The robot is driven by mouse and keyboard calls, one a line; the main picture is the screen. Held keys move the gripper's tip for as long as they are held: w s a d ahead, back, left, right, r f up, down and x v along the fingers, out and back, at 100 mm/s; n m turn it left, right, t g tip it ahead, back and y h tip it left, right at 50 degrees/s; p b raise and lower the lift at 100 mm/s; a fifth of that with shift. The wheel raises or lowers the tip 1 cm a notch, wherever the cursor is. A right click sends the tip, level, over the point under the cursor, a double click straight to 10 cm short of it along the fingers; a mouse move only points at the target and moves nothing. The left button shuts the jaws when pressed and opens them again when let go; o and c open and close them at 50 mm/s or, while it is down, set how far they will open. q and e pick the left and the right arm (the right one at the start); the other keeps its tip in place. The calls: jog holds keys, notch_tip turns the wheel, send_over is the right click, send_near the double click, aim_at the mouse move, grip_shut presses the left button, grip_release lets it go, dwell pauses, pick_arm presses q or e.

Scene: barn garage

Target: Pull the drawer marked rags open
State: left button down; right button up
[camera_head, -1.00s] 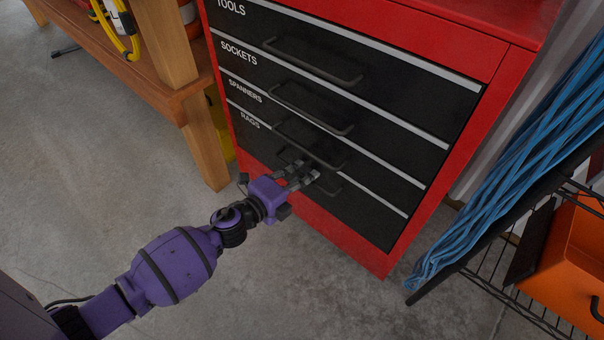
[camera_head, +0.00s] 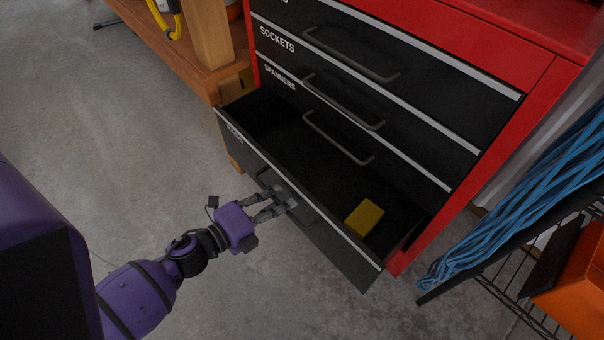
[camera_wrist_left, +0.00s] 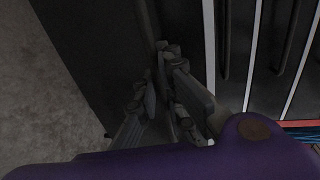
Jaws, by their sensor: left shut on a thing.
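The rags drawer (camera_head: 340,246) is the bottom drawer of the red tool cabinet (camera_head: 459,200). It stands well open, with its dark inside showing and a yellow block (camera_head: 364,217) lying in it towards the right end. Its label is too foreshortened to read clearly now. My left gripper (camera_head: 285,203) is shut on the drawer's dark handle, at the middle of the drawer front. In the left wrist view the fingers (camera_wrist_left: 165,85) are close together at the dark drawer front; the handle is hard to make out there. My right gripper is not in view.
The sockets drawer (camera_head: 330,75) and spanners drawer (camera_head: 360,128) above are closed. A wooden bench (camera_head: 190,65) stands at the left. Blue cables (camera_head: 520,215) and a wire rack with an orange bin (camera_head: 575,300) stand at the right. The concrete floor in front is clear.

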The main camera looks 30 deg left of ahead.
pick_arm(q)
jog(key=f+v, duration=0.2)
jog(key=v, duration=1)
jog(key=shift+s+p, duration=0.15)
jog(key=shift+p, duration=0.2)
jog(key=shift+a, duration=0.1)
jog(key=c, duration=2.5)
grip_release()
jog(key=o, duration=0.3)
jog(key=shift+o, duration=0.2)
jog(key=shift+f, duration=0.1)
jog(key=v, duration=1.2)
